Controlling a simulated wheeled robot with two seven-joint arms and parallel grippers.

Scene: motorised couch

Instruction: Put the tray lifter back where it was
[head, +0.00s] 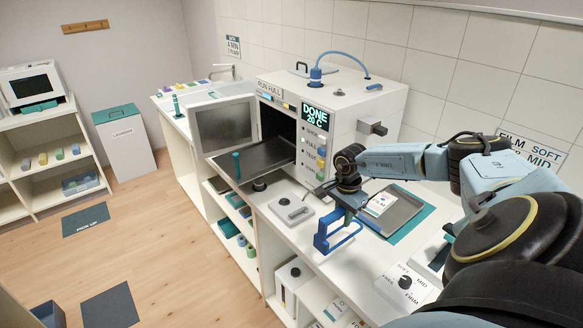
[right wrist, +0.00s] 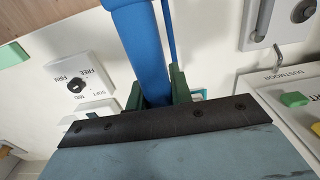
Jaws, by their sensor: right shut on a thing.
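The blue tray lifter (head: 322,240), a bar with a loop-shaped frame, is held by my right gripper (head: 350,198) above the front edge of the white counter. In the right wrist view the blue lifter (right wrist: 138,45) runs up between the two green fingers of my right gripper (right wrist: 158,92), which are shut on it. The lifter's far end is cut off in that view. A grey tray (head: 405,212) lies on a teal mat on the counter, to the right of the lifter and apart from it. My left gripper is out of view.
A white machine (head: 345,112) with its door (head: 222,125) open stands behind; a dark tray (head: 262,160) sticks out of it. A dark bracket (head: 378,128) juts from its side. A grey handled plate (head: 292,208) and a dial box (head: 405,284) flank the lifter.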

